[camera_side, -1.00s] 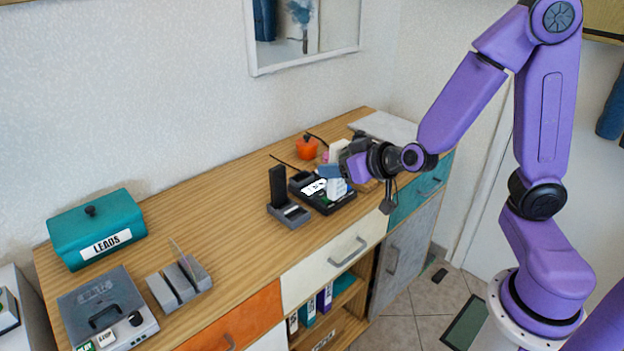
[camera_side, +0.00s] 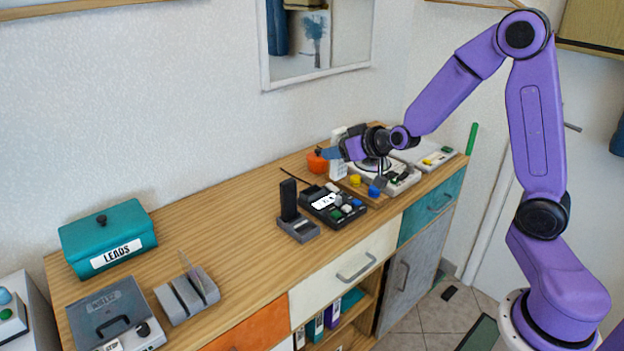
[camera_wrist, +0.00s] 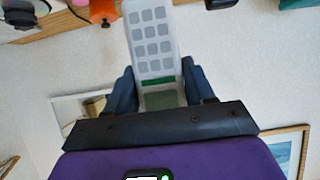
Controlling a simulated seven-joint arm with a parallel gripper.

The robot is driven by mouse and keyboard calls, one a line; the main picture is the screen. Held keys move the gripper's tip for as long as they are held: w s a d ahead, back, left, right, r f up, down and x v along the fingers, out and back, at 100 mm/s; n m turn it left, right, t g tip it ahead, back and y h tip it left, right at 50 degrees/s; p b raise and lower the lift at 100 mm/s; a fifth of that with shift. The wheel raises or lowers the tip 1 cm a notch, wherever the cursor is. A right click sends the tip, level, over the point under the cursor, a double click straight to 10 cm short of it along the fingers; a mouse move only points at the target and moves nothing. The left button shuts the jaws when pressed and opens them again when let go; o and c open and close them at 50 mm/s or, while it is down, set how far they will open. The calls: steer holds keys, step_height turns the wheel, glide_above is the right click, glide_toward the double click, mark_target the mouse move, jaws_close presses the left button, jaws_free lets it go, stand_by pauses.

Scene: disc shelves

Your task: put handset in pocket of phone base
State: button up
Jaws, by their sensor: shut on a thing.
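My gripper (camera_side: 336,153) is shut on a pale handset (camera_side: 338,138), held upright above the back of the sideboard. In the wrist view the handset (camera_wrist: 153,40) shows its grey keypad and a green strip, with its lower end between the blue fingers (camera_wrist: 157,92). A black desk unit (camera_side: 323,209) with a white label and coloured buttons, seemingly the phone base, lies to the left of and below the gripper in the side view. Its pocket cannot be made out clearly. The held handset is apart from it.
A black upright piece (camera_side: 289,199) stands in a grey cradle (camera_side: 299,230) left of the black unit. An orange pot (camera_side: 317,161) is close behind the gripper. Pale devices with coloured knobs (camera_side: 398,181) lie to the right.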

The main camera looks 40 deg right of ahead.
steer(key=shift+w+d+f, duration=0.15)
steer(key=shift+w+f, duration=1.7)
steer(key=shift+f, duration=0.1)
steer(key=shift+w+d+f, duration=0.2)
steer(key=shift+w+f, duration=1.7)
steer(key=shift+f, duration=0.05)
steer(key=shift+w+d+f, duration=0.15)
steer(key=shift+w+f, duration=1.7)
steer(key=shift+f, duration=0.1)
steer(key=shift+f, duration=0.15)
steer(key=o, duration=1.1)
